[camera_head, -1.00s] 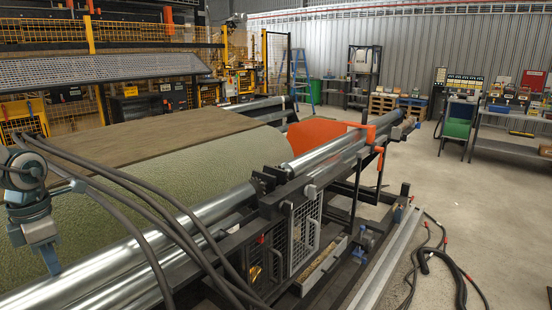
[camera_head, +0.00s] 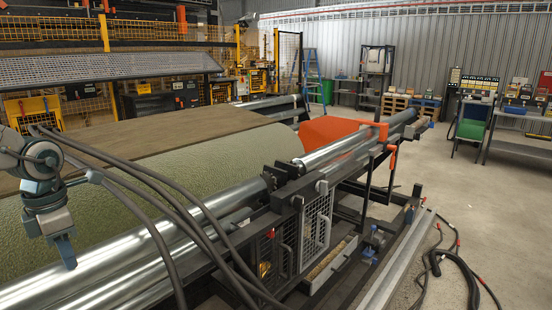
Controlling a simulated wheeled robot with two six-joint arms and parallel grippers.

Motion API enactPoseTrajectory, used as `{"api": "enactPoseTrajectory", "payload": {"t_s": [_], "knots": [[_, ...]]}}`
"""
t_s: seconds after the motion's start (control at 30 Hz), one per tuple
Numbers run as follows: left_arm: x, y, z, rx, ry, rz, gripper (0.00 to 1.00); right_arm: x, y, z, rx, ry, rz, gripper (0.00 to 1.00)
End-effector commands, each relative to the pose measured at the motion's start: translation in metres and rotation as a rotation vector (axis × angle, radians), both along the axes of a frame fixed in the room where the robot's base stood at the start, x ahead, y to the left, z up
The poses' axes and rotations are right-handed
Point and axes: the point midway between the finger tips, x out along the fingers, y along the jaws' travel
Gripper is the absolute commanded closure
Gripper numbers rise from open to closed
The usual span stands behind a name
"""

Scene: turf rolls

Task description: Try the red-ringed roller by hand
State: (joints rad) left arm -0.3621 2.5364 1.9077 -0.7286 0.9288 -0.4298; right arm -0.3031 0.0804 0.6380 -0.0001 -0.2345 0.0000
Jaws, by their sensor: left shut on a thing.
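A long shiny steel roller (camera_head: 150,243) runs from the lower left up towards the black end brackets (camera_head: 283,180), beside the green turf (camera_head: 190,165). I cannot make out a red ring on it. My left gripper (camera_head: 67,254) comes in at the left edge, pointing down, with its blue fingertips at the roller's top. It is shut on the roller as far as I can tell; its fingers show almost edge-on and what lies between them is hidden. My right gripper is out of view.
Dark hoses (camera_head: 165,200) arch across the roller, just right of my left gripper. An orange guard (camera_head: 328,131) and a mesh panel (camera_head: 315,230) stand at the machine's end. Black hoses (camera_head: 462,285) lie on the floor at the right. Open floor lies beyond.

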Motion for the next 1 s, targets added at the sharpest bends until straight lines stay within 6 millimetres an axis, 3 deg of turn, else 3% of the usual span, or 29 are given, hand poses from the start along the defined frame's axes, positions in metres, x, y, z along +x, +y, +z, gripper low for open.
{"api": "enactPoseTrajectory", "payload": {"t_s": [0.03,0.13,0.57,1.0], "knots": [[-0.008,-0.005,-0.010,-0.013,0.030,-0.002,1.00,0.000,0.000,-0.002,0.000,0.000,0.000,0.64],[-0.008,-0.005,-0.006,-0.013,0.030,-0.002,1.00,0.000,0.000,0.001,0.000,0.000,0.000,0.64],[-0.005,-0.003,0.030,-0.007,0.018,-0.004,1.00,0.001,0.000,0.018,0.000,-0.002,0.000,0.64],[-0.004,-0.003,0.031,-0.006,0.015,-0.004,1.00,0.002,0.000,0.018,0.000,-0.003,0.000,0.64]]}}
